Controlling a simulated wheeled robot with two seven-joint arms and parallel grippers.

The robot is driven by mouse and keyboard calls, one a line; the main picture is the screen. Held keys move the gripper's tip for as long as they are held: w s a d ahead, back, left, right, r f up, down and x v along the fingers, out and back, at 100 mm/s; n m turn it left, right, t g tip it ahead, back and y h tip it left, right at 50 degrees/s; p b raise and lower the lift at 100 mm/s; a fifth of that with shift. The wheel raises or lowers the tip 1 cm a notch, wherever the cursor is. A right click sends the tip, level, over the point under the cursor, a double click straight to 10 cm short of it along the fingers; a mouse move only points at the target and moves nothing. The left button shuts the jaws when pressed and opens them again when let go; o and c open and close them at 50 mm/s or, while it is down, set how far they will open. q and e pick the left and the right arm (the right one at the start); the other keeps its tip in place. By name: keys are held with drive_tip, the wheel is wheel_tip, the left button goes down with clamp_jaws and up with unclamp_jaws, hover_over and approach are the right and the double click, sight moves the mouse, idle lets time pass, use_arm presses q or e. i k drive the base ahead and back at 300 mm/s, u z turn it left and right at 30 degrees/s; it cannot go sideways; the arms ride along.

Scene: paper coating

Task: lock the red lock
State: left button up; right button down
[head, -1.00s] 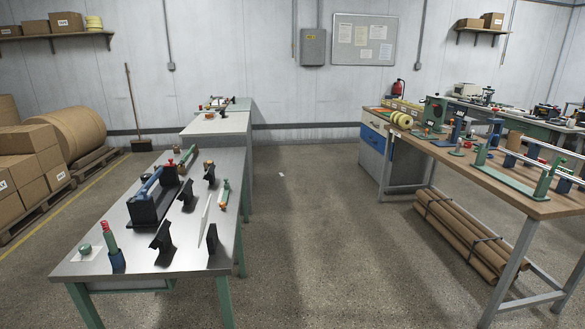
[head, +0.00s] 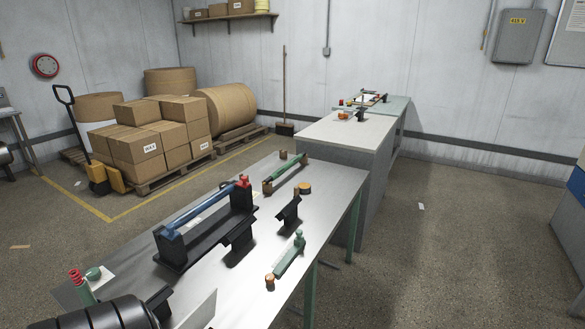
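A black cradle (head: 205,238) stands on the near metal table and carries a blue bar (head: 207,204) along its top. A small red piece (head: 243,182) sits at the cradle's far end and looks like the red lock. It is too small to tell whether it is locked. A blue piece (head: 172,231) sits at the near end of the bar. A black ribbed cylinder at the lower left, probably part of my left arm, covers the table's near corner.
The metal table (head: 325,207) also holds black stands (head: 288,214), a green tool (head: 289,256), a green bar on supports (head: 285,174) and a red-topped green handle (head: 78,283). A white-topped bench (head: 345,138) stands behind.

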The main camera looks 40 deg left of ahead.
sight(243, 184)
drive_tip(key=i, duration=2.45)
drive_tip(key=u, duration=4.15)
